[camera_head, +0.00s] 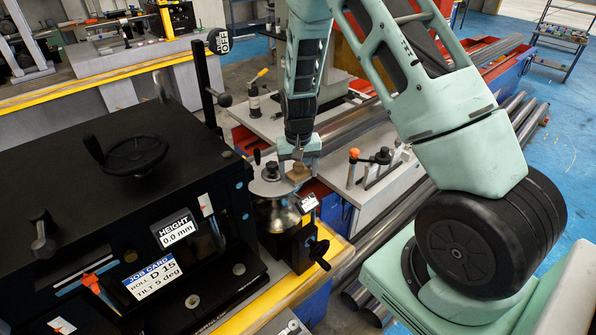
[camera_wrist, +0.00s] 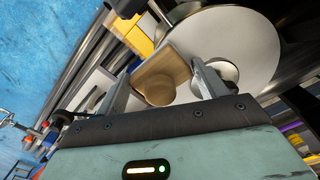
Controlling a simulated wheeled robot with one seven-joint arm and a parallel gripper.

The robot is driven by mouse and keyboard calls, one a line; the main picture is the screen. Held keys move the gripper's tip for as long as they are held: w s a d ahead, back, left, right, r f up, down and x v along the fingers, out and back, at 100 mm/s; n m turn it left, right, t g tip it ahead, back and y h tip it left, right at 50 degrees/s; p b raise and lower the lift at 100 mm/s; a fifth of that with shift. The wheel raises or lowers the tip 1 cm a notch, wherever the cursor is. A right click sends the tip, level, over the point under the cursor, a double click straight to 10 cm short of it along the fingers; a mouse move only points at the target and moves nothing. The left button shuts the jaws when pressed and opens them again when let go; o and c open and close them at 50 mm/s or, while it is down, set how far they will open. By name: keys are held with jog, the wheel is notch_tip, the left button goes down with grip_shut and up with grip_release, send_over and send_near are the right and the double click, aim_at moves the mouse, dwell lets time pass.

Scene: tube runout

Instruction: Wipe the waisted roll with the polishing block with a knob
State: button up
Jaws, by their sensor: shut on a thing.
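The polishing block with a knob (camera_head: 298,174) is a small tan block. In the wrist view the block (camera_wrist: 178,58) and its round knob (camera_wrist: 158,90) show between my fingers. My gripper (camera_head: 298,157) is shut on the block, pointing down beside the roll. The waisted roll (camera_head: 278,216) is shiny metal, standing below a pale round disc (camera_head: 268,187) in a black stand. The disc (camera_wrist: 250,45) also shows in the wrist view, at the block's right. The block is close to the disc's edge; I cannot tell whether it touches the roll.
A large black machine (camera_head: 120,180) with a handwheel fills the left; its labels read "ROLL D 15", "TILT 5 deg" and "HEIGHT 0.0 mm". A black crank (camera_head: 318,252) juts out right of the roll. An orange-knobbed lever (camera_head: 353,155) and long metal tubes (camera_head: 385,235) lie further right.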

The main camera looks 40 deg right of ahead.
aim_at(298, 165)
notch_tip(298, 165, up, 3)
jog(key=shift+a+r+p, duration=0.1)
jog(key=shift+r+p, duration=0.1)
jog(key=shift+p, duration=0.35)
jog(key=shift+w+r+p, duration=0.1)
jog(key=shift+r+p, duration=0.45)
jog(key=shift+r, duration=0.1)
jog(key=shift+r+p, duration=1.15)
jog(key=shift+r, duration=0.65)
jog(key=shift+f, duration=0.1)
